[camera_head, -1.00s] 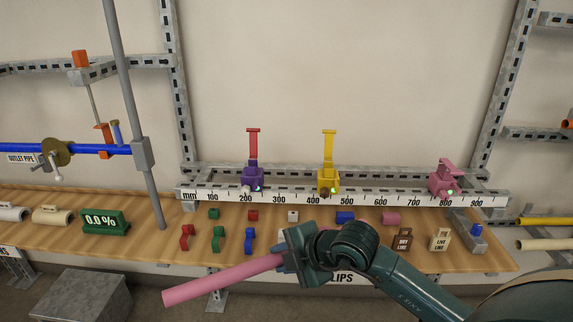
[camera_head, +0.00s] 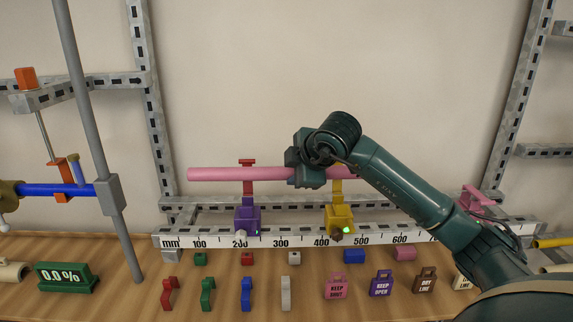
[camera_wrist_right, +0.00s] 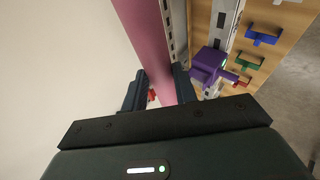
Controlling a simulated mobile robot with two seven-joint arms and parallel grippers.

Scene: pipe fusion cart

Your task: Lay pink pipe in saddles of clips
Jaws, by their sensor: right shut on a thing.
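The pink pipe (camera_head: 215,174) is level and held in the air in the head view, in front of the upright parts of the clips. My right gripper (camera_head: 306,172) is shut on the pink pipe; the wrist view shows the pipe (camera_wrist_right: 152,40) between its fingers. The purple clip (camera_head: 247,218) with a red upright top stands near 200 on the ruler. The yellow clip (camera_head: 339,216) stands near 400 to 450, its top partly hidden by my wrist. A pink clip (camera_head: 478,196) at the right is partly hidden by my arm. My left gripper is not in view.
The ruler rail (camera_head: 280,240) runs along the shelf. Several small coloured blocks and tags, such as KEEP SHUT (camera_head: 336,285), lie on the wooden board before it. A grey post (camera_head: 92,130) and blue pipe (camera_head: 55,190) stand left. The wall above is clear.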

